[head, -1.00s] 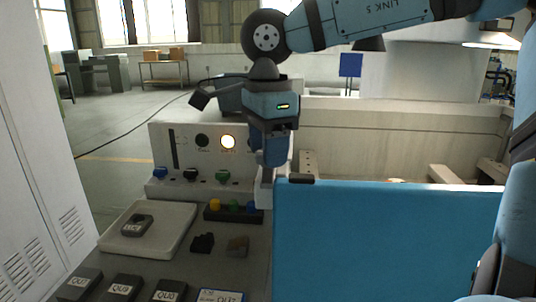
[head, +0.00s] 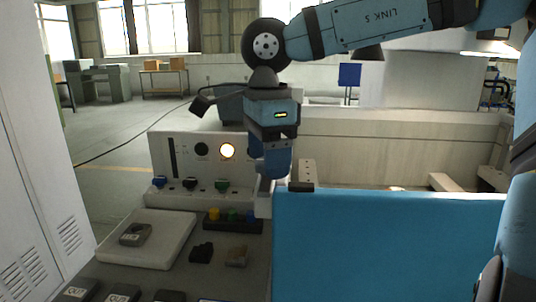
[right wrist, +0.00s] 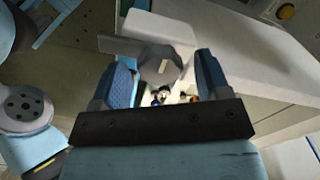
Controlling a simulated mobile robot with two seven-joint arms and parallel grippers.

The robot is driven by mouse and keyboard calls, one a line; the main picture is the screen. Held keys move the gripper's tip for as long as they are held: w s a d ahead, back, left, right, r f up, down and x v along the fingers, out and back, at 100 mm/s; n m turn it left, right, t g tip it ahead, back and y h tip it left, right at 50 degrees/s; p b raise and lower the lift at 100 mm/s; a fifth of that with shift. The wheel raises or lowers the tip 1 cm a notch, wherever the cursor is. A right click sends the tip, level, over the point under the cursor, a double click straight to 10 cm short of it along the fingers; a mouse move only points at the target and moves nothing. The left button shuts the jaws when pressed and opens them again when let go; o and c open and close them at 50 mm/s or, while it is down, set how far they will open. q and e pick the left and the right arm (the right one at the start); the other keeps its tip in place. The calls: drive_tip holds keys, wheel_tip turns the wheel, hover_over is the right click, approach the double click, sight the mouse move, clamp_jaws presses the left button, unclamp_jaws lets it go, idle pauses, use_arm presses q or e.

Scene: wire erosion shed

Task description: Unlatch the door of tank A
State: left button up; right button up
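The blue door panel (head: 390,245) stands upright at the lower right of the head view. A small dark block (head: 300,187) sits at its top left corner. My right gripper (head: 268,180) points down beside that corner. The fingers are spread apart, with gaps visible beside the knob; contact is not clear. I cannot read any tank label. My left gripper is not in view.
A control box with a lit lamp (head: 227,151) and coloured knobs stands left of my right gripper. On the bench are a pale tray (head: 165,250), a strip with coloured buttons (head: 225,226) and small dark blocks. A tall pale cabinet (head: 35,170) closes the left side.

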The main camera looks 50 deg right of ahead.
wheel_tip(320, 180, up, 14)
drive_tip(key=p, duration=0.2)
idle(0.4)
drive_tip(key=shift+f, duration=0.1)
idle(0.4)
